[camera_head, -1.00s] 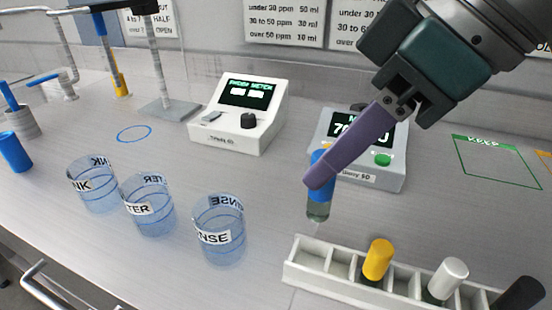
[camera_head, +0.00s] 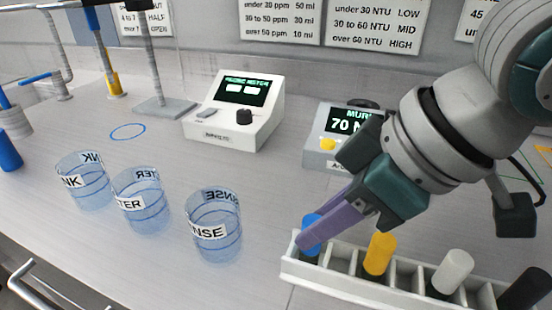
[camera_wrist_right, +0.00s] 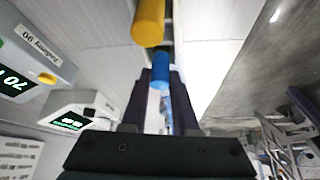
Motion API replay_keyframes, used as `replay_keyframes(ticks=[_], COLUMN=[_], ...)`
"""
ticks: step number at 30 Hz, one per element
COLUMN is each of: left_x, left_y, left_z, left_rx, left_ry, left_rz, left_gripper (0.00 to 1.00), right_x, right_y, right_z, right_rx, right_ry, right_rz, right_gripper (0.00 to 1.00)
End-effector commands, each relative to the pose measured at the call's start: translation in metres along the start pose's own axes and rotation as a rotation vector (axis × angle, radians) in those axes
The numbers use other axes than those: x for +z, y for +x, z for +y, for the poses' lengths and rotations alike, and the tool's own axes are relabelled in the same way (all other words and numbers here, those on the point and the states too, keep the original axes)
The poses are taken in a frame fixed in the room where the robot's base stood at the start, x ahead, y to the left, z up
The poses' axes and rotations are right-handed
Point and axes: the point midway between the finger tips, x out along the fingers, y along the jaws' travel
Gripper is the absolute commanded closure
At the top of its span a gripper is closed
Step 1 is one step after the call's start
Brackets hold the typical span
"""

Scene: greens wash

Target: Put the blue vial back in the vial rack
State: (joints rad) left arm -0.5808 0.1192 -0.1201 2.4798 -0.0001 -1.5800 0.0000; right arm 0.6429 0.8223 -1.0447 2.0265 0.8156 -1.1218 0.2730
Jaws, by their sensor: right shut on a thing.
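The blue-capped vial (camera_head: 311,223) is at the left end of the white vial rack (camera_head: 318,281), in or just over the end compartment. Its lower part is hidden by the rack wall and my fingers, so I cannot tell how deep it sits. My right gripper (camera_head: 308,240) is shut on the blue vial, its purple fingers reaching down from the right. In the right wrist view the blue cap (camera_wrist_right: 161,70) shows between the dark fingers (camera_wrist_right: 160,85), close to the yellow cap (camera_wrist_right: 148,24). My left gripper is not in view.
Yellow (camera_head: 380,252), white (camera_head: 453,270) and black (camera_head: 524,290) capped vials stand in the rack to the right. Clear beakers, including the rinse beaker (camera_head: 213,225), stand left of it. Two meters, one white (camera_head: 236,110) and one grey (camera_head: 322,158), stand behind.

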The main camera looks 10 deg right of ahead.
Motion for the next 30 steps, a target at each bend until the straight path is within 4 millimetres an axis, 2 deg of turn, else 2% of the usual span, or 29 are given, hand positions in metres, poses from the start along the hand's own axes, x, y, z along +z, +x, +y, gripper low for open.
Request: replay_keyframes(ticks=[1, 9, 17, 22, 30], left_x=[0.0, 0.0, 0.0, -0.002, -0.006], left_y=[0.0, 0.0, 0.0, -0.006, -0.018], left_z=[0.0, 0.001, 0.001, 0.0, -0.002], left_rx=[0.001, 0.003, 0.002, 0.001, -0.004], left_ry=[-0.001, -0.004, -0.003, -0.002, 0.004], left_rz=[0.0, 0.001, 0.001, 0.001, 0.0], left_gripper=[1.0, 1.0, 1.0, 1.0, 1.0], right_x=[0.0, 0.0, -0.001, -0.002, -0.003], right_y=[0.001, 0.0, -0.002, -0.025, -0.086], right_z=[0.0, 0.0, 0.0, 0.001, 0.001], right_rx=[0.0, 0.0, 0.0, 0.001, 0.003], right_ry=[0.0, 0.0, 0.0, 0.001, 0.0], right_rz=[0.0, 0.0, 0.0, 0.001, 0.001], right_gripper=[0.7, 0.42, 0.42, 0.42, 0.42])
